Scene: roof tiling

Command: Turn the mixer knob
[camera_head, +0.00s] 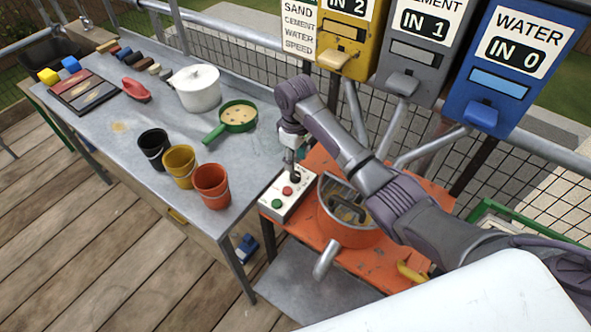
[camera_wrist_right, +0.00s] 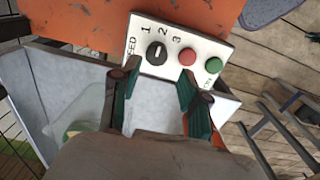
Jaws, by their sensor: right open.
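The mixer knob (camera_wrist_right: 156,53) is a round black dial on a white control panel (camera_wrist_right: 208,47), with a light mark on the side facing the numbers 1, 2 and 3. I cannot tell exactly which number it marks. My right gripper (camera_wrist_right: 159,74) is open, its green-padded fingers apart on either side of the knob's near edge. In the head view the right gripper (camera_head: 293,172) points down over the panel (camera_head: 270,205), where it largely hides the knob. The mixer (camera_head: 345,232), an orange drum, stands just right of the panel. My left gripper is out of view.
A red button (camera_wrist_right: 187,57) and a green button (camera_wrist_right: 213,65) sit beside the knob. Black, yellow and orange buckets (camera_head: 212,186) stand on the grey table (camera_head: 130,115) at left. Yellow, grey and blue dispensers (camera_head: 510,75) stand behind the mixer.

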